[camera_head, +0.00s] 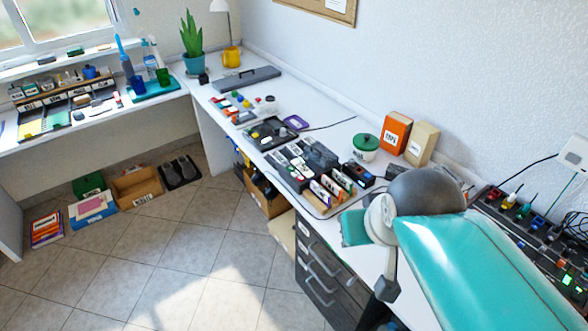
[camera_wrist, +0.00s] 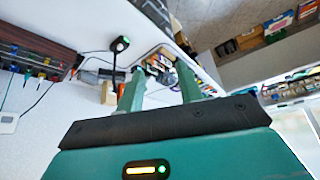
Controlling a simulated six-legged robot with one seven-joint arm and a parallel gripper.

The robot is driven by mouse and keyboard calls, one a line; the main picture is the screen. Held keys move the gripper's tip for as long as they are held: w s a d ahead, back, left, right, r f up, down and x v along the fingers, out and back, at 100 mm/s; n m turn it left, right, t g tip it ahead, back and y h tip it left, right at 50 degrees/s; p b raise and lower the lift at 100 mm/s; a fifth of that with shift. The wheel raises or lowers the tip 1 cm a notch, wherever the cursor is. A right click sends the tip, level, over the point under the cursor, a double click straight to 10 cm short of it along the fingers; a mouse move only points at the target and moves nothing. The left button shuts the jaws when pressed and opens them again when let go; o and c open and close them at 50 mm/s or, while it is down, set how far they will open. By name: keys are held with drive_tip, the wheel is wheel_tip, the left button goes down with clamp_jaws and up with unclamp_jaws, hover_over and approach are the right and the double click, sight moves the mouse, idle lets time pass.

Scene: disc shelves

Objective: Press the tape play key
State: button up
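My gripper (camera_wrist: 160,84) shows in the wrist view with its two green fingers spread apart and nothing between them. In the head view my teal arm reaches in from the lower right and covers part of the desk; the fingertips cannot be made out there. Dark devices (camera_head: 318,154) and a black tray-like unit (camera_head: 268,133) stand on the middle of the desk. I cannot tell which is the tape player, and no play key can be singled out. An orange box (camera_head: 394,133) with a label stands against the wall. My gripper appears apart from these things.
A white pot with a green lid (camera_head: 365,146) and a tan box (camera_head: 421,144) stand near the wall. A dark panel with coloured plugs (camera_head: 525,215) lies at right. Upright cases (camera_head: 340,183) line the front edge.

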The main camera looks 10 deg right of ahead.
drive_tip(key=shift+w, duration=0.1)
idle(0.3)
clamp_jaws()
idle(1.6)
